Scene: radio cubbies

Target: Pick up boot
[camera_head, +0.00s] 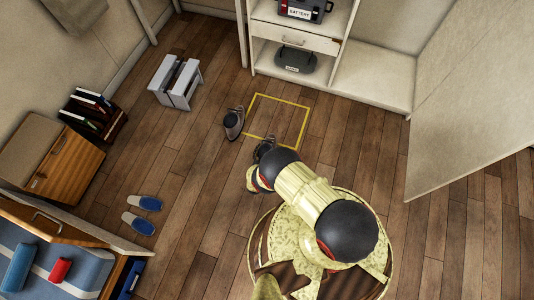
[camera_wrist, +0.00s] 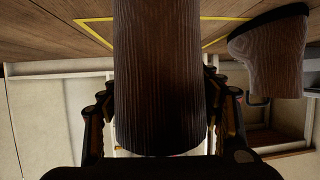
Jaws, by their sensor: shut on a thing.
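One boot (camera_head: 234,122), greyish brown with a dark opening, sits on the floor at the left edge of the yellow outline in the head view. It also shows at upper right in the wrist view (camera_wrist: 268,50), apart from my fingers. My gripper (camera_head: 265,151) is low over the floor by the outline's near-left corner, mostly hidden behind my arm in the head view. In the wrist view my gripper (camera_wrist: 162,125) is shut on a second boot (camera_wrist: 160,70), whose dark brown shaft fills the space between the fingers. Its foot is out of sight there.
A yellow outline (camera_head: 304,123) marks the floor. White cubbies (camera_head: 385,78) stand at the back, with a large pale panel (camera_head: 475,100) at right. A grey step stool (camera_head: 176,81) and blue slippers (camera_head: 143,213) are at left. Floor between them is clear.

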